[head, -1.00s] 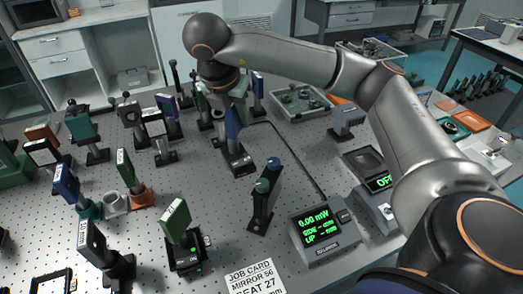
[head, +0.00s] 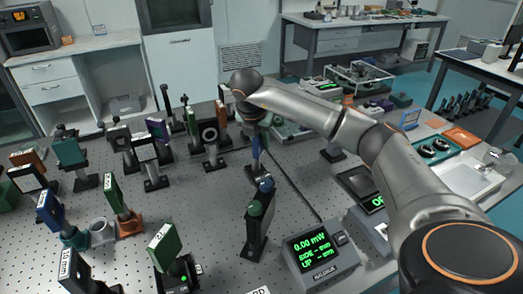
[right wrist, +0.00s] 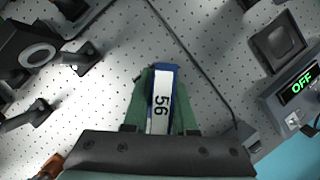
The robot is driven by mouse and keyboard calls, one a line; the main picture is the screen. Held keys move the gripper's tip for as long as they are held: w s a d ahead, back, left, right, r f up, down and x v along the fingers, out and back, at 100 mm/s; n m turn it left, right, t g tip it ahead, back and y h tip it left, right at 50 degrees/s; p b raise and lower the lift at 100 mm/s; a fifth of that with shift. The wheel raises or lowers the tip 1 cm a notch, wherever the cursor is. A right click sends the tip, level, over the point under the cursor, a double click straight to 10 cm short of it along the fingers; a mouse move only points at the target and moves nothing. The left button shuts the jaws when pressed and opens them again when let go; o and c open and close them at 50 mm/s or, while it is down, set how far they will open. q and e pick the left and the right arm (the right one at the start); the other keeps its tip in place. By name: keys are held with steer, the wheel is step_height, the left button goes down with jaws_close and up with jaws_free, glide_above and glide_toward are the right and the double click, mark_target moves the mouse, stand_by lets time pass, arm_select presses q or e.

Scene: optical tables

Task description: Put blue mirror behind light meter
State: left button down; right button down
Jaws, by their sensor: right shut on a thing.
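The blue mirror (right wrist: 176,75) has a white label reading 56 and sits between the green fingers of my right gripper (right wrist: 164,100) in the right wrist view. In the head view the blue mirror (head: 255,162) hangs below my right wrist, partly hidden, above the perforated table; I cannot tell if its base touches. The light meter (head: 320,255), with a green display reading 0.00 mW, stands at the front right of the table. The mirror is beyond it and to its left. My left gripper is not in view.
A dark post with green and blue knobs (head: 256,222) stands between the mirror and the meter. A black cable (head: 300,193) runs to the meter. Several mounted optics crowd the left, including a ring mount (head: 211,145).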

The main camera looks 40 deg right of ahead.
mark_target(262, 150)
steer(key=shift+d+f+p, duration=0.15)
steer(key=shift+f, duration=0.7)
steer(key=shift+d+f+p, duration=0.1)
steer(key=shift+f+p, duration=0.05)
steer(key=shift+f, duration=0.7)
steer(key=c, duration=0.7)
jaws_free()
steer(key=shift+f, duration=0.1)
steer(key=v, duration=1.2)
steer(key=shift+b, duration=0.35)
